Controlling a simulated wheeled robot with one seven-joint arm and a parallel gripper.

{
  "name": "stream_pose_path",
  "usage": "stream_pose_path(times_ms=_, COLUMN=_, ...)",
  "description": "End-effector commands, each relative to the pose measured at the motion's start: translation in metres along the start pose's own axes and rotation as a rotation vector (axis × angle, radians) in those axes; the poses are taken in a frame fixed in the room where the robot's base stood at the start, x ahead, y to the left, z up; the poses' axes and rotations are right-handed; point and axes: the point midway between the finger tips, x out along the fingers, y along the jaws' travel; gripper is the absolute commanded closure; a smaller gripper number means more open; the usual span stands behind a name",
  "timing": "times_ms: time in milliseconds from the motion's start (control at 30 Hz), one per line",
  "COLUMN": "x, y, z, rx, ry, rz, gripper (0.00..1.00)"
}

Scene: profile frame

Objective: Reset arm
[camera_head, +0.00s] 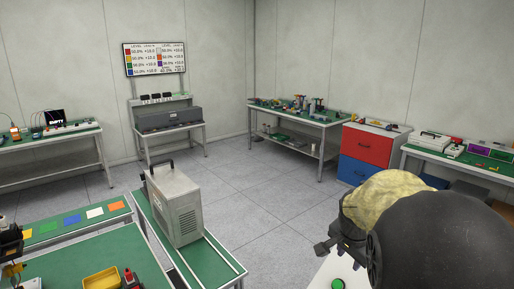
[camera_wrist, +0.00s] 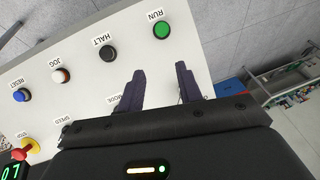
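My gripper (camera_wrist: 160,82) is open and empty. Its two dark fingers stand apart over a white control panel (camera_wrist: 200,20) in the wrist view. In the head view my gripper (camera_head: 325,246) is at the lower right, partly hidden behind my dark arm. The panel carries a green RUN button (camera_wrist: 162,29), a black HALT button (camera_wrist: 108,54), a white JOG button (camera_wrist: 61,76) and a blue RESET button (camera_wrist: 21,95). The fingers and gripper body partly cover the MODE area. I cannot tell whether the fingers touch the panel.
A grey metal case (camera_head: 182,210) with a handle stands on a green-topped bench at centre left. A yellow bin (camera_head: 102,279) is at the lower left. A red and blue drawer cabinet (camera_head: 366,147) and workbenches line the walls. The tiled floor (camera_head: 250,185) between them is clear.

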Motion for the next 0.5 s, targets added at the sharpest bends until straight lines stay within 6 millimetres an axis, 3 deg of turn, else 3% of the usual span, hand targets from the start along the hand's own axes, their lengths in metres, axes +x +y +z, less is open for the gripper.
stream_pose_path(times_ms=300, x=0.025, y=0.054, z=0.108, rx=-0.584, ry=-0.142, rz=-0.052, gripper=0.65)
stream_pose_path(times_ms=500, x=0.026, y=0.085, z=0.159, rx=-0.899, ry=-0.176, rz=-0.088, gripper=0.65)
